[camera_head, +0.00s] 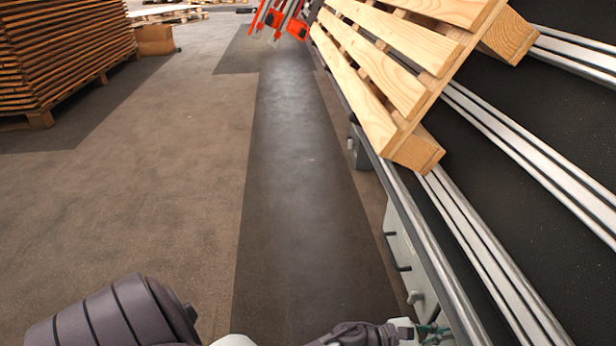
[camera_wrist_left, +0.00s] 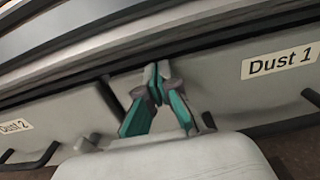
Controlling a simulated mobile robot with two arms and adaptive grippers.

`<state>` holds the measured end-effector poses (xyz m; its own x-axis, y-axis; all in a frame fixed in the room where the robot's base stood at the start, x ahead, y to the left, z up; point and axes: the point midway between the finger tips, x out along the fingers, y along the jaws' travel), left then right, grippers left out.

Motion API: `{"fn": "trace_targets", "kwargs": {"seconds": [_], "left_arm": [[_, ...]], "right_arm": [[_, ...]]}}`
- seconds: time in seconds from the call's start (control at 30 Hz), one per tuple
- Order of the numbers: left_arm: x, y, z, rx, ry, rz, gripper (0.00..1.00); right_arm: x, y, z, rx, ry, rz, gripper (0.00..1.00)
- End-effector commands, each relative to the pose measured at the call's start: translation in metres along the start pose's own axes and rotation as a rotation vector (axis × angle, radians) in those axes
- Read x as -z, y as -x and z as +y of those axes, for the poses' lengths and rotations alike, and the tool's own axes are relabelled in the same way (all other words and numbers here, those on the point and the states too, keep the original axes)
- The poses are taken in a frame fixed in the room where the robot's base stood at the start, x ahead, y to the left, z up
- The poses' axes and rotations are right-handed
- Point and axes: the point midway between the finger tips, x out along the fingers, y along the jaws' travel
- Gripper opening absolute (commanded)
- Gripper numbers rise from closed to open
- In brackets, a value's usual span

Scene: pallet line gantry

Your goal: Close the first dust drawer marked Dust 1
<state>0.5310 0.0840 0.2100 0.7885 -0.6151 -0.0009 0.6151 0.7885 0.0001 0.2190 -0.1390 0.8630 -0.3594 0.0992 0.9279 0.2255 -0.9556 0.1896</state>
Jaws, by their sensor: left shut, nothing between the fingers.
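The Dust 1 drawer (camera_wrist_left: 230,92) shows in the left wrist view as a pale grey front with a white label reading "Dust 1" and dark bar handles. My left gripper (camera_wrist_left: 157,84) has teal and grey fingers, shut and empty, in front of this grey front near its left part. I cannot tell whether the fingertips touch it, or how far the drawer stands out. In the head view my left gripper (camera_head: 432,329) is at the bottom, beside the conveyor's side. Pale drawer fronts (camera_head: 401,247) show there, their labels unreadable. My right gripper is out of view.
The Dust 2 drawer (camera_wrist_left: 42,112) is at the left in the wrist view. A wooden pallet (camera_head: 390,75) rests on the conveyor rails (camera_head: 455,225) above the drawers. Stacked wood (camera_head: 60,50) stands at the far left. The floor aisle (camera_head: 295,200) is clear.

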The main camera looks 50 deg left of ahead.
Motion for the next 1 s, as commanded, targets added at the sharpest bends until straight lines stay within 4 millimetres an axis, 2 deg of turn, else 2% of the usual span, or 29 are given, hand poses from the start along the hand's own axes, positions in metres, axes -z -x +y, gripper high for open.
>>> {"fn": "trace_targets", "kwargs": {"seconds": [0.67,0.77,1.0], "left_arm": [[-0.001,-0.001,0.0,-0.005,0.001,-0.003,0.0],[0.0,0.011,0.0,-0.005,0.001,-0.001,0.0],[0.001,0.064,0.0,-0.004,0.001,0.003,0.0]], "right_arm": [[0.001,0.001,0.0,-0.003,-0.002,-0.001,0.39],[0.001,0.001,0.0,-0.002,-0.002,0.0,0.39],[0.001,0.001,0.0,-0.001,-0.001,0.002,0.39]]}}
